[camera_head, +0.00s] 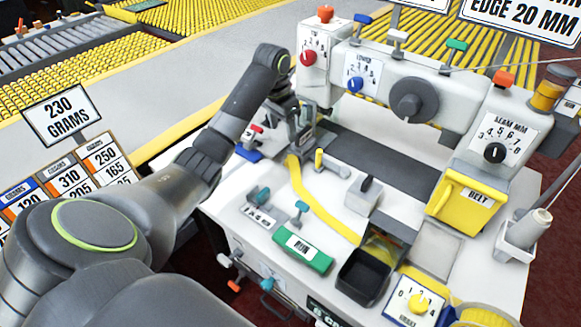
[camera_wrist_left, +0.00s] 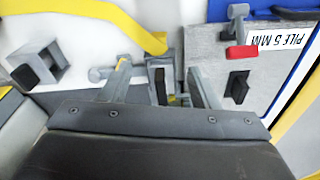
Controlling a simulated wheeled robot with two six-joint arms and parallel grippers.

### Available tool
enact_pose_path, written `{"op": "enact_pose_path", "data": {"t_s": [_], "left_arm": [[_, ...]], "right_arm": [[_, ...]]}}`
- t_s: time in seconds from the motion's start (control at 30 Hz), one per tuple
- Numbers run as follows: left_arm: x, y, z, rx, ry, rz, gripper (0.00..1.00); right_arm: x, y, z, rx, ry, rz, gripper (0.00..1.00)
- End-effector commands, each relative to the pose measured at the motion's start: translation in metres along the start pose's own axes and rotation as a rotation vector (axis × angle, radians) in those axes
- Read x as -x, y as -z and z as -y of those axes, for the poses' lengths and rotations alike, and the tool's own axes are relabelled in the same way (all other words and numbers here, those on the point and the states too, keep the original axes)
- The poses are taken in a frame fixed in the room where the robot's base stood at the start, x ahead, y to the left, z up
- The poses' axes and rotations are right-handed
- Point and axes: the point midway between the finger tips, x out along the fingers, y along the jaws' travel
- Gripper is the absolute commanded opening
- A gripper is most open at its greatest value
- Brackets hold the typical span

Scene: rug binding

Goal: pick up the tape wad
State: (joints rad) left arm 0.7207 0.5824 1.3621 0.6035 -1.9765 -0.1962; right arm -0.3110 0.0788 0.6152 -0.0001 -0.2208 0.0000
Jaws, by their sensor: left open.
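My left gripper (camera_head: 303,143) is at the back left of the white machine, over the start of a yellow tape strip (camera_head: 320,207). In the left wrist view the gripper (camera_wrist_left: 160,80) is open, its two grey fingers apart over a small grey fixture (camera_wrist_left: 157,84). A small yellow bit (camera_wrist_left: 172,100) shows low between the fingers. It may be the tape wad, but it is mostly hidden and I cannot tell. Nothing is visibly clamped. The yellow strip also runs across the top of the wrist view (camera_wrist_left: 140,32). My right gripper is not in view.
A grey block (camera_head: 364,195), a green RUN key (camera_head: 303,249) and a black open bin (camera_head: 363,276) stand on the white top. A yellow BELT cover (camera_head: 468,203) is at the right.

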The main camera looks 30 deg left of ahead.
Motion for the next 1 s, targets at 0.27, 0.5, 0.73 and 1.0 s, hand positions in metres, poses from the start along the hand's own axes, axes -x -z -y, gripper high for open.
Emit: {"op": "enact_pose_path", "data": {"t_s": [0.27, 0.5, 0.73, 1.0], "left_arm": [[-0.057, 0.000, -0.001, 0.002, -0.002, 0.002, 0.56], [-0.076, 0.001, 0.000, 0.001, 0.001, 0.000, 0.56], [-0.102, 0.006, -0.004, 0.002, -0.002, 0.002, 0.56], [-0.127, 0.006, -0.004, 0.000, 0.002, 0.000, 0.56]], "right_arm": [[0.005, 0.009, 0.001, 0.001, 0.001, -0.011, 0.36], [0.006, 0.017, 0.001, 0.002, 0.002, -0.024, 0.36], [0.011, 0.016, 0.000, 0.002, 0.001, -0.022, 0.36], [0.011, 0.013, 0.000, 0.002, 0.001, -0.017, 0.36]]}}
